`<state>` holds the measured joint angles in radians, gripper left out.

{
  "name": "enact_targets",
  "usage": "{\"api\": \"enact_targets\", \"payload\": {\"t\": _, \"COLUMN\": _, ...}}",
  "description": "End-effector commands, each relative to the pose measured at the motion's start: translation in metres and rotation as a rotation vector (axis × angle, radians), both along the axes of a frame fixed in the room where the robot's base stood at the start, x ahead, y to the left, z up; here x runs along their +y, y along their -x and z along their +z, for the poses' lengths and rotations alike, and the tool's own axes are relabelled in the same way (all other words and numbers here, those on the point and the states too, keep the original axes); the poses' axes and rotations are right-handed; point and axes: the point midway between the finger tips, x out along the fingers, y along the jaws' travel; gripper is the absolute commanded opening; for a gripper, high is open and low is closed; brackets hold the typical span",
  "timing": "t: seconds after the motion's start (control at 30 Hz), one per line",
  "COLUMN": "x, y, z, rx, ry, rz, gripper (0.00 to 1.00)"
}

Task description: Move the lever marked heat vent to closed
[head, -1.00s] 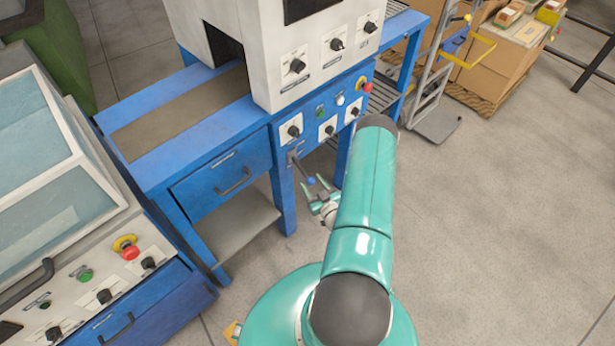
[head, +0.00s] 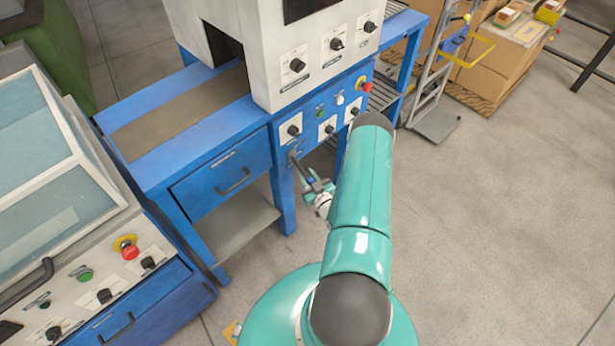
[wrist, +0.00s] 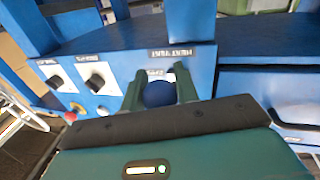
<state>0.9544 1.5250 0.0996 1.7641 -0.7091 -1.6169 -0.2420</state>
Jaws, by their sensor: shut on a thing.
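The heat vent lever has a round blue knob (wrist: 160,93), seen between my fingers in the wrist view. Its label plate (wrist: 172,52) reads upside down there, on the blue panel behind. The lever's far end marks are too small to read.
The grey floor (head: 480,220) at right is clear.

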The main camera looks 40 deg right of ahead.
Motion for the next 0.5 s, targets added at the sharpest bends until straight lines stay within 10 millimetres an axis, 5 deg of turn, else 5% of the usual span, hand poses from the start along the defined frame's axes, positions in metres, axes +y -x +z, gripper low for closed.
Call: {"api": "enact_targets", "payload": {"t": 0.5, "x": 0.000, "y": 0.010, "z": 0.020, "rx": 0.198, "ry": 0.008, "rz": 0.003, "gripper": 0.00}}
